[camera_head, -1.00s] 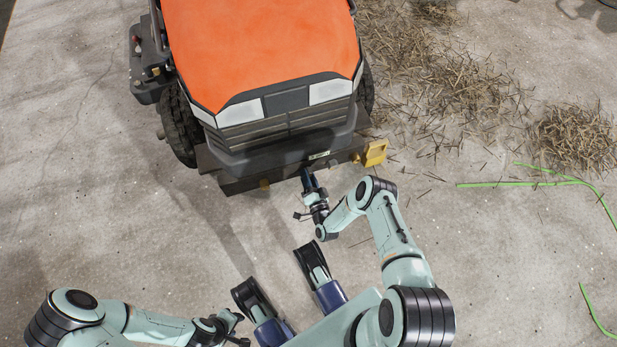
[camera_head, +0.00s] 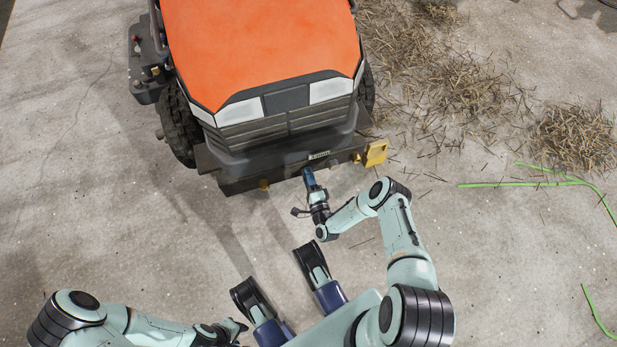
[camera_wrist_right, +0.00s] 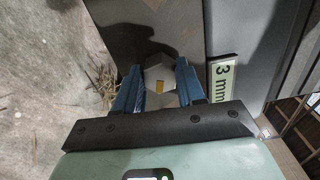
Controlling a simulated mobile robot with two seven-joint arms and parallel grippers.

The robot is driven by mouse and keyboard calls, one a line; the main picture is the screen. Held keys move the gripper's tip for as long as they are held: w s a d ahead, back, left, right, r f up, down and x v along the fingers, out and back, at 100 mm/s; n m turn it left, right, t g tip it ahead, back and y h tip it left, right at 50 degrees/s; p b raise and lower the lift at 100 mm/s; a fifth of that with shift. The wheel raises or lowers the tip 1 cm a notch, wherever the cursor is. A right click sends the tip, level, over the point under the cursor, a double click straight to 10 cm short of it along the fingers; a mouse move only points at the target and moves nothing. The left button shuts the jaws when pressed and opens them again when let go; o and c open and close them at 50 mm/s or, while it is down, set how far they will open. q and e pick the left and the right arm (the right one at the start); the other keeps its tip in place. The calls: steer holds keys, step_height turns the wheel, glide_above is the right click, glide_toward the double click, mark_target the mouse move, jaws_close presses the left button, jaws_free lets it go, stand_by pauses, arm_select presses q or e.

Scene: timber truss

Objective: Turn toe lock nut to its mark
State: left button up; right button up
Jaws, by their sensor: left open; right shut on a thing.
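The toe lock nut (camera_wrist_right: 158,70) is a grey hexagonal piece in the right wrist view, with a small yellow mark (camera_wrist_right: 160,86) on it. My right gripper (camera_wrist_right: 156,82) has its two blue fingers on either side of the nut and is shut on it. In the head view this gripper (camera_head: 308,177) reaches the low front edge of the orange machine (camera_head: 262,50), and the nut is hidden there. My left gripper (camera_head: 238,328) is open and empty, low at the left, well away from the machine.
Straw (camera_head: 575,138) and green strips (camera_head: 520,184) lie on the concrete at the right.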

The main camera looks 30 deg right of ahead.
steer(key=shift+w+r, duration=0.1)
stand_by(0.4)
steer(key=o, duration=1.1)
steer(key=shift+c, duration=0.2)
